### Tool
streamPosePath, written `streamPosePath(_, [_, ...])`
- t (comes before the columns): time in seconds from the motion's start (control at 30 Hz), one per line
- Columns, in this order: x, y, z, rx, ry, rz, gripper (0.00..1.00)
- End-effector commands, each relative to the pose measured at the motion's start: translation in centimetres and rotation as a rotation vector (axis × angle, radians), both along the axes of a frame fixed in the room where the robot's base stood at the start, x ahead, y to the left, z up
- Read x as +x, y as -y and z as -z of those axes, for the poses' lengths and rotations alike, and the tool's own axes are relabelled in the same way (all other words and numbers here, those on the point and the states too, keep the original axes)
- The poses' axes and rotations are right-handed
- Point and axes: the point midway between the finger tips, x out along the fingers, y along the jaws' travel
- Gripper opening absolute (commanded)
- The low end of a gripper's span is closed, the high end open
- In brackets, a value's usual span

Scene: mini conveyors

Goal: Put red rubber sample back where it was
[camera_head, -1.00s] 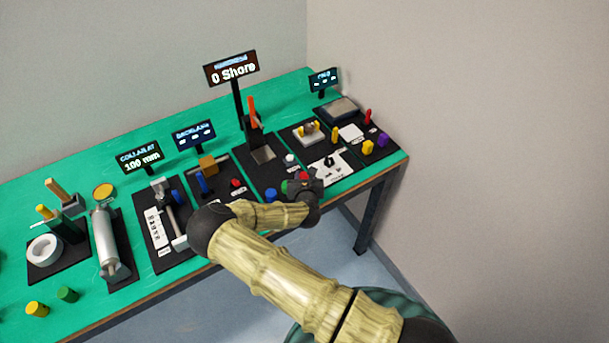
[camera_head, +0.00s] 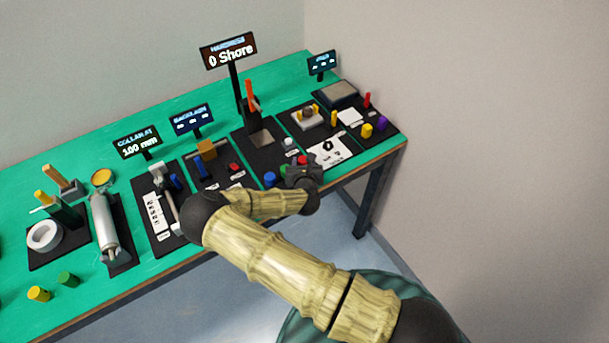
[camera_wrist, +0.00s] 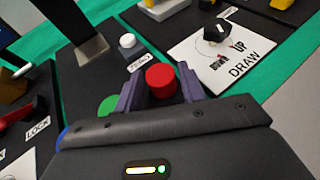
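The red rubber sample (camera_wrist: 160,81) is a short red cylinder between the two fingers of my gripper (camera_wrist: 161,88) in the wrist view. The fingers sit close on both sides of it and look shut on it; its lower end is partly hidden. In the head view the red sample (camera_head: 303,159) shows just above my gripper (camera_head: 304,172), at the front of the hardness station's black board (camera_head: 254,155). A green sample (camera_wrist: 108,105) and a blue sample (camera_head: 270,179) are beside it to the left. The hardness display (camera_head: 228,52) reads 0 Shore.
A white button (camera_wrist: 127,41) labelled ZERO stands behind the gripper. A white DRAW card (camera_wrist: 225,48) with a black knob (camera_wrist: 216,31) lies to the right. A dark post with an orange lever (camera_head: 251,96) rises at the back of the board. The table's front edge is close.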

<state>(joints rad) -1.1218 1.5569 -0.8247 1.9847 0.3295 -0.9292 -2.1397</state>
Motion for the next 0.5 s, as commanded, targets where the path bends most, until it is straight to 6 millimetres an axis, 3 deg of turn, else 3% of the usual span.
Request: streamPosePath(0.5, [-7.9,0.5,-3.1,-0.001,0.0,0.0,0.4])
